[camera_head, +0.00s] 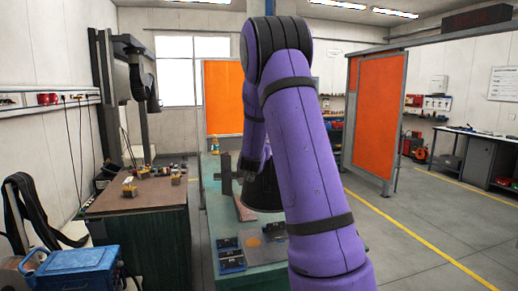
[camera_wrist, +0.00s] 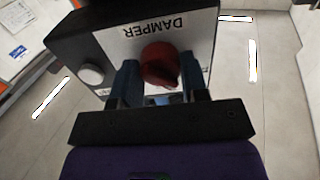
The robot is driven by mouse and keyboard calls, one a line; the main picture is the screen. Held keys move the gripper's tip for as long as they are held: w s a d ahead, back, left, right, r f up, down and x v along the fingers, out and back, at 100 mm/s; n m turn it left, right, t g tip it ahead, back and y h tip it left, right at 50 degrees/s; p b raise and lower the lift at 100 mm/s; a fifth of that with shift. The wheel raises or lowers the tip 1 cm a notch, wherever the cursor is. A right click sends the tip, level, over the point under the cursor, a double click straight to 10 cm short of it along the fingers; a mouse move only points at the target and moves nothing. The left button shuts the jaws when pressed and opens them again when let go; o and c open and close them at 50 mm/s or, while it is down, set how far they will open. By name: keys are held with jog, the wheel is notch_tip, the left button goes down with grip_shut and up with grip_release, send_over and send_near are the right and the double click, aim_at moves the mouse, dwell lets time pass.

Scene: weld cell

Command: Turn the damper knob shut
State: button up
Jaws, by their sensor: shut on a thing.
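The red damper knob (camera_wrist: 160,62) sits on the white face of a dark box (camera_wrist: 88,32) marked DAMPER, which reads upside down in the wrist view. My gripper (camera_wrist: 157,76) has one blue-grey finger on each side of the knob and is shut on it. A round white button (camera_wrist: 91,74) is on the same face, left of the knob. In the head view my purple arm covers the middle, and I cannot make out the knob there.
A green workbench (camera_head: 204,215) with dark parts stands beneath my arm. To the left are a brown-topped table (camera_head: 140,197) with small parts and a blue toolbox (camera_head: 75,270). Orange screens (camera_head: 378,118) stand behind.

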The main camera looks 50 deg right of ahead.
jog(key=shift+f, duration=0.1)
dwell(0.4)
jog(key=o, duration=0.9)
jog(key=shift+s+a, duration=0.1)
jog(key=shift+a, duration=0.05)
jog(key=v, duration=1)
jog(key=shift+s+a, duration=0.15)
jog(key=shift+a, duration=0.1)
